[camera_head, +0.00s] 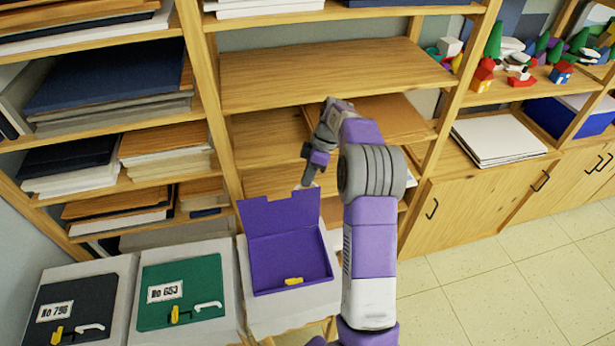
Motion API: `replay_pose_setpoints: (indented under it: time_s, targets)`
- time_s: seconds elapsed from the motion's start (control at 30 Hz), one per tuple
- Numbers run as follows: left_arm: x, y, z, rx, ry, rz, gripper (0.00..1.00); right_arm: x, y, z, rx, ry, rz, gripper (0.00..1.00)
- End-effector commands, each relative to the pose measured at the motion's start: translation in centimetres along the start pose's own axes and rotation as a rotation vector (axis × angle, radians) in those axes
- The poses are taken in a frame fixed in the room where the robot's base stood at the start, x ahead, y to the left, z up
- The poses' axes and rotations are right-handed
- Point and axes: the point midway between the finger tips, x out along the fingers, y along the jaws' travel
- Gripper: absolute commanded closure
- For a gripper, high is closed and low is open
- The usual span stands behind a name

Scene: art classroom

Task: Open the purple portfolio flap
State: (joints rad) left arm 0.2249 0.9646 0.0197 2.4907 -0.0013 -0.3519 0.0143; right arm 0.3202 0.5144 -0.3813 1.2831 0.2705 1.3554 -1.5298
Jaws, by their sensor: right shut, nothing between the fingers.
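The purple portfolio (293,264) lies on a pale stand at the lower middle of the head view. Its purple flap (283,212) stands raised at the back edge, so the shallow purple inside shows. A yellow clasp part (293,281) sits at the front edge. My right gripper (305,185) is shut and empty, just above the top right corner of the flap. I cannot tell whether its tips touch the flap. My right arm hides what lies to the right of the portfolio. My left gripper is not in view.
A green portfolio (190,286) and a black portfolio (78,309), both closed, lie to the left. A wooden shelf (320,78) stands close behind, with stacked boards at left. Low cabinets (470,205) stand at right. The tiled floor (500,285) at lower right is clear.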

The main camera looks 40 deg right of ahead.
Motion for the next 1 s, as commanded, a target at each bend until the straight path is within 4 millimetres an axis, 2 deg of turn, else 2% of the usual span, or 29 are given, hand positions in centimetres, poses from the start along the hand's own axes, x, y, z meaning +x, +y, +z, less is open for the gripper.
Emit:
replay_pose_setpoints:
  time_s: [0.3,0.47,0.7,1.0]
  targets:
    - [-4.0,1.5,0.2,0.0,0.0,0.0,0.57,-5.0,-0.1,-0.4,-0.003,-0.001,0.001,1.0]
    - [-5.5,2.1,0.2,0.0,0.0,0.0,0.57,-7.1,-0.1,-0.4,-0.003,-0.001,0.0,1.0]
    - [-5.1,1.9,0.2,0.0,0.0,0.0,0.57,-9.1,0.1,-0.1,-0.001,0.001,0.002,1.0]
    - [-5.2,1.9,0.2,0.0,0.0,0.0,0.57,-9.4,0.0,-0.1,0.0,0.0,0.002,1.0]
